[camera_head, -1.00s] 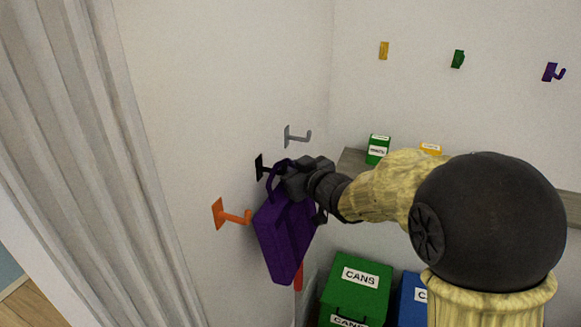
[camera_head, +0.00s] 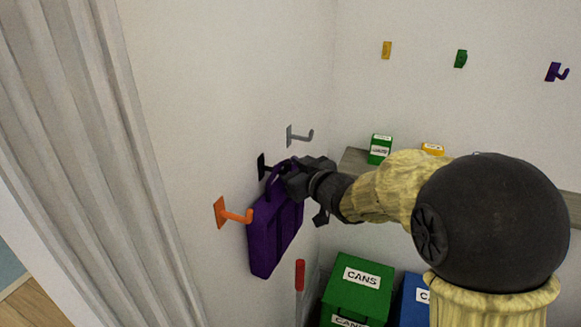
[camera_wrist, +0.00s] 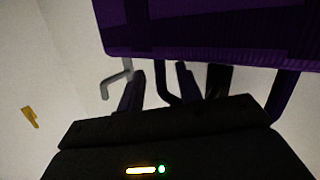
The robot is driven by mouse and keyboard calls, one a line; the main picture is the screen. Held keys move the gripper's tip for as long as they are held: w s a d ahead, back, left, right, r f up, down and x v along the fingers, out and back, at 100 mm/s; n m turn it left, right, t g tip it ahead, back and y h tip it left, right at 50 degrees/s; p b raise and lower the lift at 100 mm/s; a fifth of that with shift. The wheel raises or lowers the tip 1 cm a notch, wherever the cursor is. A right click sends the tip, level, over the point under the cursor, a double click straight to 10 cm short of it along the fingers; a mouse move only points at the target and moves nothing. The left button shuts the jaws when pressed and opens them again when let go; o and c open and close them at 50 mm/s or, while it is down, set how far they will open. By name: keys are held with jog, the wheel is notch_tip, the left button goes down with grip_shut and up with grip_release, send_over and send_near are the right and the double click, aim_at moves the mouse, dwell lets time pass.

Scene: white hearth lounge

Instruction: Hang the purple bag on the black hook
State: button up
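The purple bag (camera_head: 274,235) hangs close to the left wall, its handle loop at the top. The black hook (camera_head: 262,166) is on that wall just above and left of the handle; its outer part is hidden behind the handle and my gripper. My gripper (camera_head: 290,178) is at the handle. In the wrist view, the bag (camera_wrist: 210,35) fills the top, with one handle strap between my two fingers (camera_wrist: 160,88), which stand apart. A dark part of the black hook (camera_wrist: 218,80) shows right of them. I cannot tell whether the handle rests on the hook.
An orange hook (camera_head: 232,213) is left of the bag, and a grey hook (camera_head: 300,135) is above. A red object (camera_head: 299,275) is below right. Green (camera_head: 358,290) and blue (camera_head: 412,303) bins stand below. More hooks, one purple (camera_head: 556,72), are on the back wall.

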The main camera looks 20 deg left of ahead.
jog(key=b+v, duration=0.3)
jog(key=v, duration=1.4)
jog(key=shift+d+f, duration=0.1)
jog(key=shift+d, duration=0.1)
jog(key=w+d+f+m+h, duration=0.2)
jog(key=d+f+m+h, duration=0.7)
jog(key=d+f, duration=0.5)
jog(key=s+d+f+m+g+h, duration=0.2)
jog(key=s+d+f+g+h, duration=0.1)
jog(key=s+d+f+g, duration=0.4)
jog(key=s+f, duration=0.3)
jog(key=s, duration=0.2)
jog(key=shift+d+m, duration=0.2)
jog(key=shift+m, duration=0.2)
